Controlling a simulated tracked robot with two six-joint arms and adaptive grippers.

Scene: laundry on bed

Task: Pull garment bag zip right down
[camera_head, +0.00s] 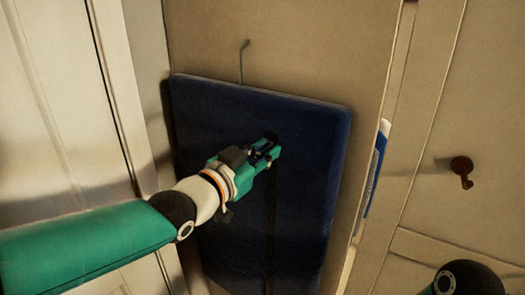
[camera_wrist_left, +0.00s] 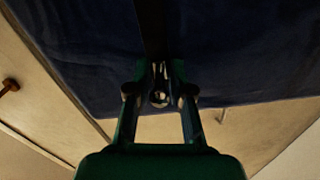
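The dark blue garment bag (camera_head: 225,118) hangs flat against a beige panel, from a thin hook (camera_head: 241,62). A darker vertical strip, which looks like the zip (camera_head: 271,220), runs down its front below my left gripper. My left gripper (camera_head: 272,148) is at the upper middle of the bag, over the top of this strip. In the left wrist view, the gripper (camera_wrist_left: 160,72) has its fingertips close together at the strip (camera_wrist_left: 152,30). A small pale metallic part shows between the fingers. The zip pull cannot be made out, nor whether it is gripped. My right gripper is out of view.
A beige door with a brown handle (camera_head: 461,170) is at the right. A blue and white item (camera_head: 376,168) shows in the gap beside the panel. A pale panelled door (camera_head: 50,100) is at the left. My right arm shows at the bottom right corner.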

